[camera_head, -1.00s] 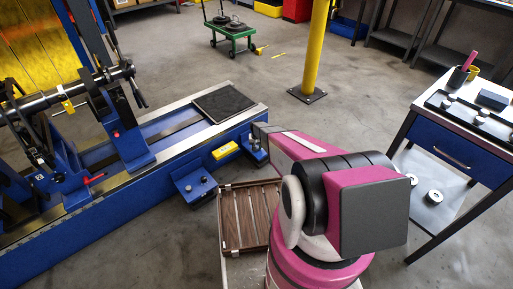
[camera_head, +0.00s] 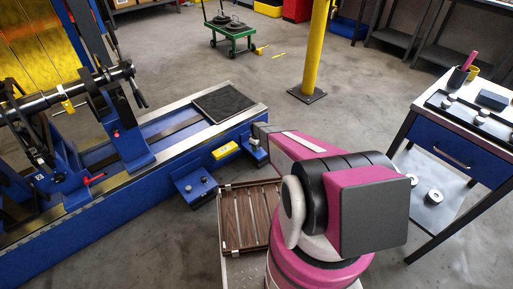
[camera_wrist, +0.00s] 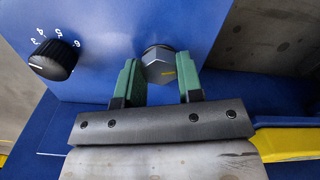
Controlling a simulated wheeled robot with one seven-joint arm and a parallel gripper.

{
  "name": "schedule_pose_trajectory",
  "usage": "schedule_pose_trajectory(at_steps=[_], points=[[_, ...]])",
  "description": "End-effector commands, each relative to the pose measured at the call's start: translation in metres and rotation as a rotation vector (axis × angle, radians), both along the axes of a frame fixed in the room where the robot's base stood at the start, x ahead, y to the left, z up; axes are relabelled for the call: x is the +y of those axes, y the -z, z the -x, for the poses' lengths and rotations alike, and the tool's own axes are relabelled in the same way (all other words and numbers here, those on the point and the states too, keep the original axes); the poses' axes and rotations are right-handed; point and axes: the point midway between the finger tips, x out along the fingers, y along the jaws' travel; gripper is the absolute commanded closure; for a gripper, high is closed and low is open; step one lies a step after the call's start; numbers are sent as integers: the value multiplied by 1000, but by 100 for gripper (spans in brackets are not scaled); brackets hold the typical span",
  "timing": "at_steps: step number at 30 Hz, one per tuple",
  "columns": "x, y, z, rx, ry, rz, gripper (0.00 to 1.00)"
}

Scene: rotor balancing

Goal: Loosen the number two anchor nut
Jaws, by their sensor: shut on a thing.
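In the head view my arm reaches to a small blue bracket (camera_head: 255,156) at the side of the machine bed, and my gripper is hidden there.
A black dial knob (camera_wrist: 54,60) with white numbers is left of the nut. A yellow block (camera_head: 225,150) and another blue bracket (camera_head: 194,186) are near my arm's end. A slatted wooden tray (camera_head: 250,217) lies below. A workbench (camera_head: 465,145) stands at right.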

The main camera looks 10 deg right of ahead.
Motion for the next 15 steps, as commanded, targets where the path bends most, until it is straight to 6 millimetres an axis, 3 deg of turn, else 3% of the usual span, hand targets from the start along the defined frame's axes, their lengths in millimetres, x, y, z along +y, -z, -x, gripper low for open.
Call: schedule_pose_trajectory(at_steps=[15], points=[[0, -1, 0, 0, -426, 0, 90]])
